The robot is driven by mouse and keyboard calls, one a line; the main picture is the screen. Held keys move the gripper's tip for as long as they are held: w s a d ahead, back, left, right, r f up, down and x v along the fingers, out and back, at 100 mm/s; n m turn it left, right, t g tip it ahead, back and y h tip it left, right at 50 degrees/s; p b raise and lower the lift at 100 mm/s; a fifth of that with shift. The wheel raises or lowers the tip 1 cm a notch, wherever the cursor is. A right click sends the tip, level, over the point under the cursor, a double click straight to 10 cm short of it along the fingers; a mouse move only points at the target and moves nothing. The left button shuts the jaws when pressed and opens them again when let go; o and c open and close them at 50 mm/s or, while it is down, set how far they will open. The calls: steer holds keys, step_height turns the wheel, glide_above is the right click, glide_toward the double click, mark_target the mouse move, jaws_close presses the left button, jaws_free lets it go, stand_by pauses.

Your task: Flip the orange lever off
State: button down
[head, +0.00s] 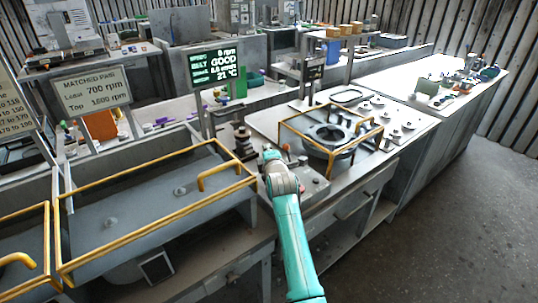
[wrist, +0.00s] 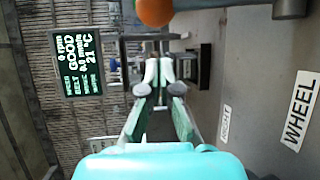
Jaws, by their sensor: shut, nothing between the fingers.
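In the wrist view an orange ball-shaped knob (wrist: 153,11) shows at the top edge, partly cut off. I take it for the tip of the orange lever. A grey bar (wrist: 225,4) runs beside it to the right. My gripper (wrist: 159,76) is shut and empty, below the knob in the picture and apart from it. In the head view a small orange spot (head: 286,147) shows just by the end of my teal arm. My arm's wrist hides my fingertips and most of the lever's surroundings there.
A panel with a WHEEL label (wrist: 300,110) fills the wrist view's right side. A readout screen (head: 215,63) says 0 rpm, GOOD, 21 °C. A yellow-framed round housing (head: 330,137) stands right of my arm, and a yellow-railed tray (head: 150,205) left. Open floor lies at right.

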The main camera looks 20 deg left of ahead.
mark_target(288, 153)
steer(key=shift+w+d+r, duration=0.1)
steer(key=shift+d+r, duration=0.05)
steer(key=shift+d, duration=0.85)
steer(key=shift+w+d+r, duration=0.1)
steer(key=shift+d+r, duration=0.05)
steer(key=shift+d, duration=0.8)
steer(key=shift+s+d+r+m+t, duration=0.2)
steer(key=shift+d+m+t, duration=0.1)
steer(key=shift+t, duration=0.2)
steer(key=shift+s+d+r+m+t+y, duration=0.1)
steer(key=shift+s+d+m+t+y, duration=0.4)
steer(key=shift+t, duration=0.3)
steer(key=shift+s+d+r, duration=0.2)
steer(key=shift+s+d, duration=0.4)
steer(key=shift+d, duration=0.3)
steer(key=shift+s+d+f, duration=0.2)
steer(key=shift+s+d, duration=0.4)
steer(key=shift+d, duration=0.15)
steer(key=v, duration=1.2)
steer(key=shift+d+f, duration=0.1)
